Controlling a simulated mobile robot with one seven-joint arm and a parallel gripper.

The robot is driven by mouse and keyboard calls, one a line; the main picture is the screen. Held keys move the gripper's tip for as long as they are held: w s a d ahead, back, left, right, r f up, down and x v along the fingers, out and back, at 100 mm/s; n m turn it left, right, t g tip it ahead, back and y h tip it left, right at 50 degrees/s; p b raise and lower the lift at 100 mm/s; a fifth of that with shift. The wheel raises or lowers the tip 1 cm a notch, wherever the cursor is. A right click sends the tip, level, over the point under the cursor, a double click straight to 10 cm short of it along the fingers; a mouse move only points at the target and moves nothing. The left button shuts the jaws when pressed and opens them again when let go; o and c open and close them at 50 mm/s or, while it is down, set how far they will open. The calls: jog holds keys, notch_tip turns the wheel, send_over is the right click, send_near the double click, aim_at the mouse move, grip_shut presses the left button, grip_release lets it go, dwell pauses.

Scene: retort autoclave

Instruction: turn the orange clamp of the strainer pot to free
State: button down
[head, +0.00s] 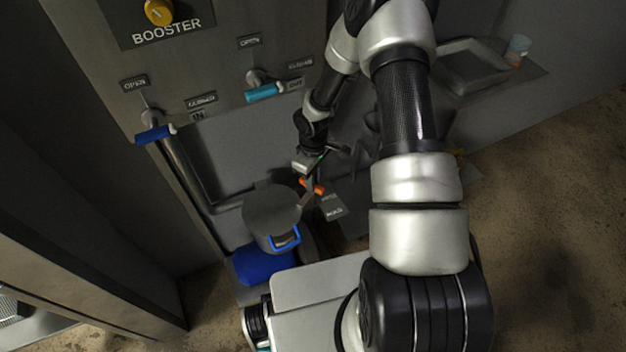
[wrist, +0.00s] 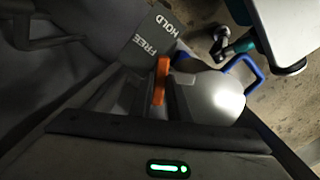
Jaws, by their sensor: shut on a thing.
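The strainer pot (head: 272,212) is a grey round vessel low in front of the panel, with a blue handle. In the wrist view its shiny lid (wrist: 212,92) lies right of centre. The orange clamp (wrist: 160,82) stands upright in the picture beside the lid; it also shows in the head view (head: 316,188). My gripper (head: 311,182) reaches down to the clamp and is shut on it. The fingers are dark and partly hidden in the wrist view. A grey plate (wrist: 150,38) marked FREE and HOLD lies just beyond the clamp.
A panel behind carries a blue-handled valve (head: 154,134), a teal-handled valve (head: 263,92) and a yellow BOOSTER knob (head: 158,11). A pipe (head: 184,172) runs down beside the pot. A blue object (head: 262,266) lies below the pot. Open floor (head: 560,210) is at the right.

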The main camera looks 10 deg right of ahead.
jog(key=n, duration=0.5)
jog(key=shift+w+n+p, duration=0.1)
jog(key=shift+n+p, duration=0.2)
jog(key=shift+p, duration=0.1)
jog(key=n+p, duration=0.1)
jog(key=n, duration=0.4)
jog(key=shift+w+n, duration=0.15)
jog(key=shift+n, duration=0.25)
jog(key=c, duration=1.7)
grip_release()
notch_tip(320, 180, up, 17)
jog(key=p, duration=0.3)
jog(key=shift+r+p, duration=0.2)
jog(key=shift+p, duration=0.1)
